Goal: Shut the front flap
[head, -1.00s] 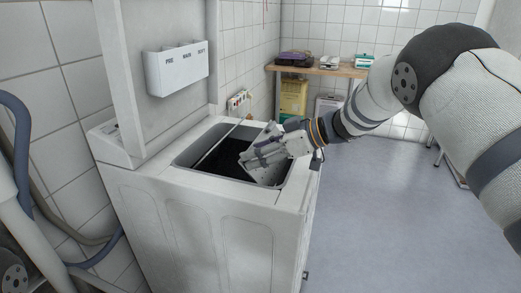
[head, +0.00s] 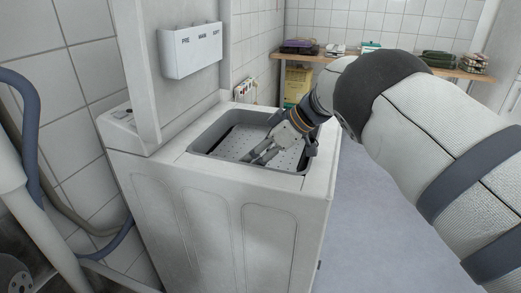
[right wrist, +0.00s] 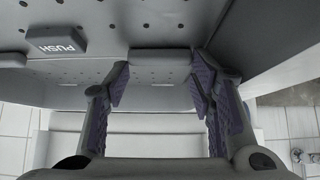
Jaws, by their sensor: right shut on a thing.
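The front flap is a light perforated metal plate (head: 289,159) inside the top opening of the white washing machine (head: 200,215). It covers much of the opening, with a dark gap at the left. My right gripper (head: 262,154) reaches into the opening from the right, over the plate. In the right wrist view the gripper (right wrist: 159,77) is shut on a pale tab at the edge of the flap (right wrist: 160,62). A dark block marked PUSH (right wrist: 57,40) sits on perforated metal at upper left. Whether the flap is latched cannot be seen. My left gripper is out of view.
The raised lid (head: 190,95) with a detergent box (head: 190,50) stands at the back left of the opening. Hoses (head: 32,130) run along the left wall. A wooden bench (head: 455,73) with items stands behind. The floor at right is clear.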

